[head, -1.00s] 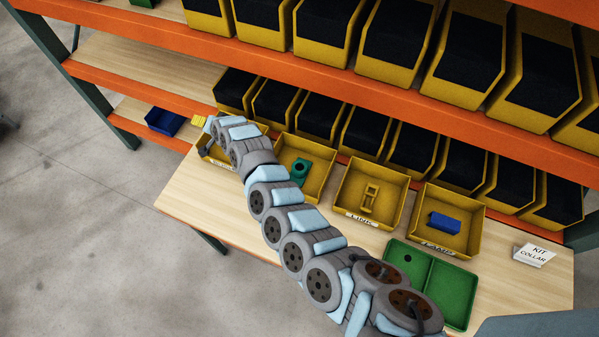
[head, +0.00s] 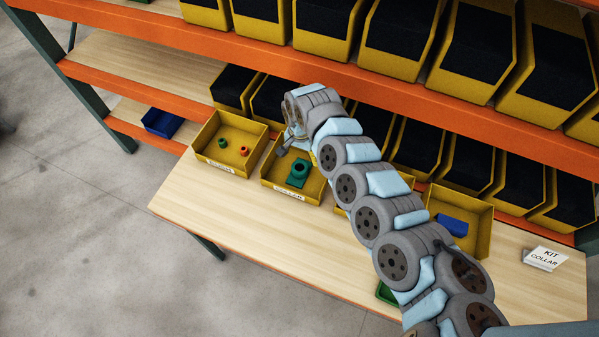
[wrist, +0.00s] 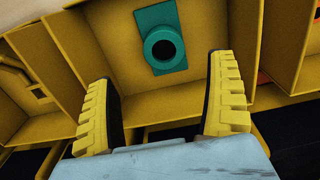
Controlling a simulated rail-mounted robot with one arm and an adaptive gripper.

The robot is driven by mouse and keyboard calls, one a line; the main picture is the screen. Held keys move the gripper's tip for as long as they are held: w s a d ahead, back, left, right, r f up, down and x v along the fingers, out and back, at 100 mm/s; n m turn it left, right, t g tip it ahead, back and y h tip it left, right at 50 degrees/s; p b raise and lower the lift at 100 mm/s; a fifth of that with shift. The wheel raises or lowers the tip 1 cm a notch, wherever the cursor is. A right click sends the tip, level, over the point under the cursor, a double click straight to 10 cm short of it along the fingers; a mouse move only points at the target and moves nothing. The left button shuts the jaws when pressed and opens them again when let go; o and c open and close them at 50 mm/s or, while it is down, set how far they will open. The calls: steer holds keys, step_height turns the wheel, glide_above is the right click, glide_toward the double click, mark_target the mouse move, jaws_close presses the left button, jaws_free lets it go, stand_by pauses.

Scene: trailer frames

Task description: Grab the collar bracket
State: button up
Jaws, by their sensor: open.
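A yellow bin (head: 203,157) with small green and orange parts stands left. A bin (head: 484,232) with a blue block stands right. My arm covers the bin between and most of a green tray (head: 386,293). A KIT COLLAR card (head: 545,257) stands far right. An orange shelf beam (head: 380,97) runs above.

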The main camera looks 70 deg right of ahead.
mark_target(300, 168)
steer(key=shift+w+d+f+b, duration=0.1)
steer(key=shift+f+b, duration=0.1)
steer(key=shift+f, duration=2.05)
steer(key=shift+w+f+b, duration=0.1)
steer(key=shift+f+b, duration=0.1)
steer(key=shift+f, duration=2)
steer(key=shift+c, duration=0.4)
steer(key=c, duration=1.3)
